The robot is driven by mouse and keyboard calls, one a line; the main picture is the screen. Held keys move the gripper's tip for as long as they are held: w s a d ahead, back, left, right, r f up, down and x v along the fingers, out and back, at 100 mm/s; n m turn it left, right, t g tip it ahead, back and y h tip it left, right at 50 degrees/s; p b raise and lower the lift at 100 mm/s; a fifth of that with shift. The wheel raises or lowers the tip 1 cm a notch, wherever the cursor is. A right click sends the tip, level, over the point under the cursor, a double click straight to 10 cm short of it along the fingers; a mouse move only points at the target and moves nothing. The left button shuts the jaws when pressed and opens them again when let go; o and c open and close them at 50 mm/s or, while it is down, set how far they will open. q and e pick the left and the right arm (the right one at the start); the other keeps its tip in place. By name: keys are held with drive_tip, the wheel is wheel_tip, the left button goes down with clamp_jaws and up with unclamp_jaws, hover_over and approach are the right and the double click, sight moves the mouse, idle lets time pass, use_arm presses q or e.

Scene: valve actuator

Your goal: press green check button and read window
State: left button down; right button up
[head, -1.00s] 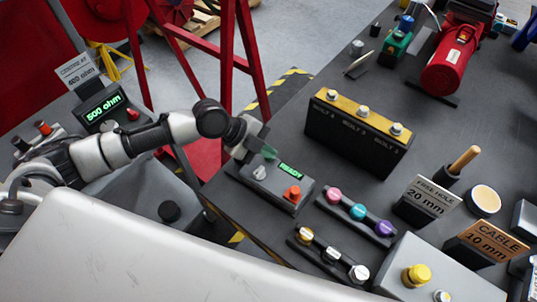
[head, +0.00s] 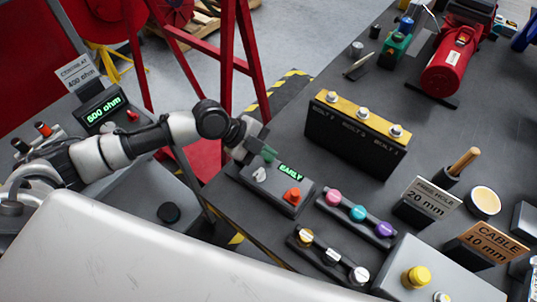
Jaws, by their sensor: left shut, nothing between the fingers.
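A dark grey box (head: 263,200) sits at the table's left edge in the head view. Its small window (head: 290,171) shows green text reading "EARLY". It carries a pale knob (head: 260,174), an orange-red knob (head: 292,195) and a green part (head: 269,154) at its far left. My left gripper (head: 258,150) is shut and empty, with its fingertips at the green part. I cannot tell whether they touch it. My right gripper is not in view.
Another box with a display (head: 104,108) reading "500 ohm" stands at the left. A block with several bolts (head: 355,140) stands behind the window box. Strips of coloured knobs (head: 357,212) lie to its right.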

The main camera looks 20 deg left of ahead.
use_arm(q)
drive_tip(key=shift+r, duration=0.45)
drive_tip(key=shift+r, duration=0.1)
wheel_tip(320, 180, up, 5)
drive_tip(key=p, duration=0.4)
idle(0.6)
